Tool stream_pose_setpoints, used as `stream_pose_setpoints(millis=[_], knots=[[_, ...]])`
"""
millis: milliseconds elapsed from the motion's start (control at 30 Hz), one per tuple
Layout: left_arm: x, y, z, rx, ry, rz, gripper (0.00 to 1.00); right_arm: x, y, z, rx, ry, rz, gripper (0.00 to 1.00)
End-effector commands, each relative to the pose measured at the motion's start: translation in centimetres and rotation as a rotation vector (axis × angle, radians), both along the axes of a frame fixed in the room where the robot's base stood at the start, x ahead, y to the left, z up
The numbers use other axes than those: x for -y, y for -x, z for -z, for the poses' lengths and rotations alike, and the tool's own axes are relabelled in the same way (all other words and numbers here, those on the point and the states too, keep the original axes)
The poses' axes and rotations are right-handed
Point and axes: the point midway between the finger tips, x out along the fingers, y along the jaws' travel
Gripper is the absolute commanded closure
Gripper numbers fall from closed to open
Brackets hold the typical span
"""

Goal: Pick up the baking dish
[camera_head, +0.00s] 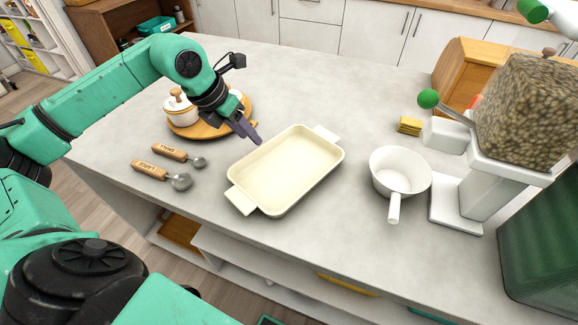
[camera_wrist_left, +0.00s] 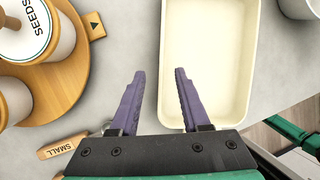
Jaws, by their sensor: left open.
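The baking dish (camera_head: 287,171) is a cream rectangular dish with two flat end handles. It lies flat and empty on the grey counter. My left gripper (camera_head: 253,139) hangs above the dish's far left edge, pointing down. In the left wrist view the gripper (camera_wrist_left: 158,75) is open, with nothing between its purple fingers. There the dish (camera_wrist_left: 213,55) lies below, its left long wall showing between the two fingers. One finger is over bare counter and the other over the dish's inside. I cannot tell the exact height above the rim. My right gripper is not in view.
A round wooden tray (camera_head: 206,130) with white canisters stands left of the dish. Two wooden-handled scoops (camera_head: 150,170) lie near the left edge.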

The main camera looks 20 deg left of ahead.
Motion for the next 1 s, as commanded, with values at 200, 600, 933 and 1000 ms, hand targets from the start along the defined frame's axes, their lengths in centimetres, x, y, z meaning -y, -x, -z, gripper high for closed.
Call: stream_pose_setpoints(millis=[200,600,933,1000], knots=[[0.9,-0.9,2.5,-0.004,0.005,0.004,0.54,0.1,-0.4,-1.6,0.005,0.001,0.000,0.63],[1.5,-2.2,5.9,0.003,0.002,0.001,0.54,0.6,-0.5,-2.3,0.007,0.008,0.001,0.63],[1.5,-2.1,5.9,0.003,0.002,0.001,1.00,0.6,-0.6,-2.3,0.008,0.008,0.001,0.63],[1.5,-2.1,5.9,0.002,0.002,0.000,1.00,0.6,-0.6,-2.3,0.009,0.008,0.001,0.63]])
